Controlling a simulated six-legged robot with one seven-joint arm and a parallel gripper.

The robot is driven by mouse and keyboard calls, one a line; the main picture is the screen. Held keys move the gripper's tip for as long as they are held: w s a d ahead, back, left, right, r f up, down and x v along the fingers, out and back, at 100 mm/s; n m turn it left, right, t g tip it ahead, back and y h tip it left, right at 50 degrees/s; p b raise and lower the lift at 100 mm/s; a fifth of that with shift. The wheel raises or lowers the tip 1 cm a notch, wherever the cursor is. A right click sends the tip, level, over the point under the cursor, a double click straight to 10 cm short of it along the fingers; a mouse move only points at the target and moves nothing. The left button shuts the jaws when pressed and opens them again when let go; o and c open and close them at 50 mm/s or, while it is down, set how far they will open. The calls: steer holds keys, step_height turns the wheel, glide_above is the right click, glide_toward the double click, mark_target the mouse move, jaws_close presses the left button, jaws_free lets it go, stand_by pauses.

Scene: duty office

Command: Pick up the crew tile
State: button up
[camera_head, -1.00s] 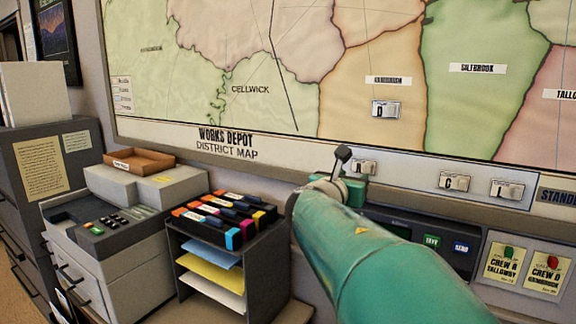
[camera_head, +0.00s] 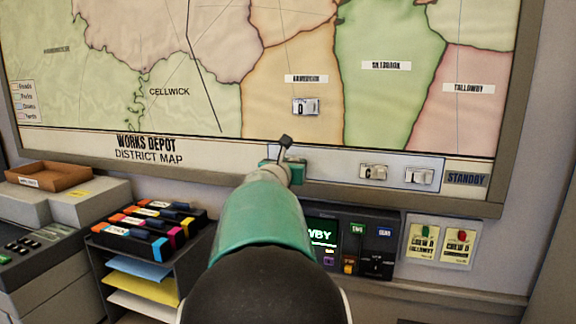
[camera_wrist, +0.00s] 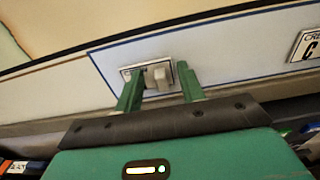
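A pale crew tile (camera_wrist: 139,70) with a grey knob (camera_wrist: 160,76) sits on the white strip below the map in the wrist view. My gripper (camera_wrist: 160,82) is open, with one green finger on each side of the knob and gaps visible between. Whether the fingertips touch the tile is unclear. In the head view my gripper (camera_head: 285,143) is at the strip's left part and hides this tile; its lettering cannot be read. Tile C (camera_head: 373,172) and another tile (camera_head: 419,177) sit farther right on the strip. Tile D (camera_head: 305,107) is on the map below a name label.
The district map (camera_head: 215,100) fills the wall. A rack (camera_head: 160,270) with coloured binders and a brown tray (camera_head: 48,177) stand at left.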

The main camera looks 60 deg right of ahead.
steer(key=shift+d, duration=0.15)
jaws_close()
